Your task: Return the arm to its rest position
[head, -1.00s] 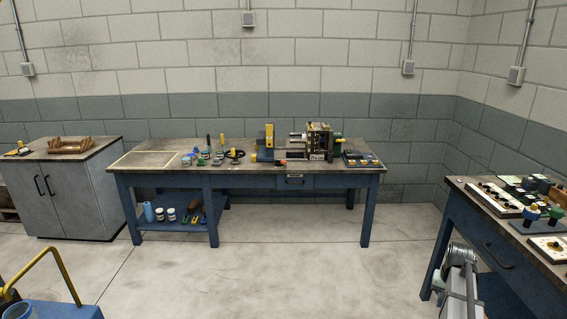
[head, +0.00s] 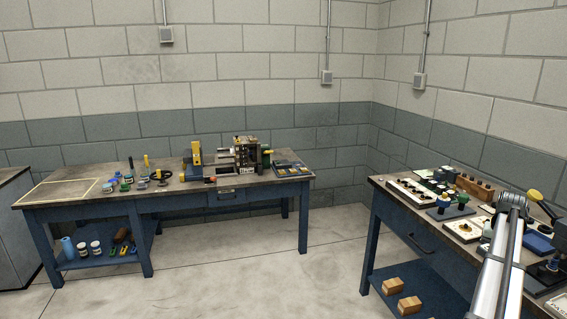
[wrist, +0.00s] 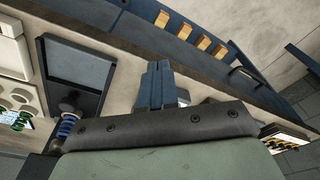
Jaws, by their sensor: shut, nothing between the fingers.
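My gripper (wrist: 158,68) shows in the wrist view with its two dark fingers together and nothing between them. It is over the right-hand workbench (wrist: 125,55), whose pale top and blue front edge run diagonally below it. How high it is above the top I cannot tell. In the head view my arm (head: 503,255) rises in front of that same bench (head: 377,184) at the right. My gripper cannot be made out there.
A dark square tray (wrist: 75,72) and a blue-ringed part (wrist: 65,128) are left of my gripper. Wooden blocks (head: 410,305) lie on the bench's lower shelf. A blue table (head: 100,189) with a machine (head: 245,156) stands by the back wall. The floor (head: 250,270) between is clear.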

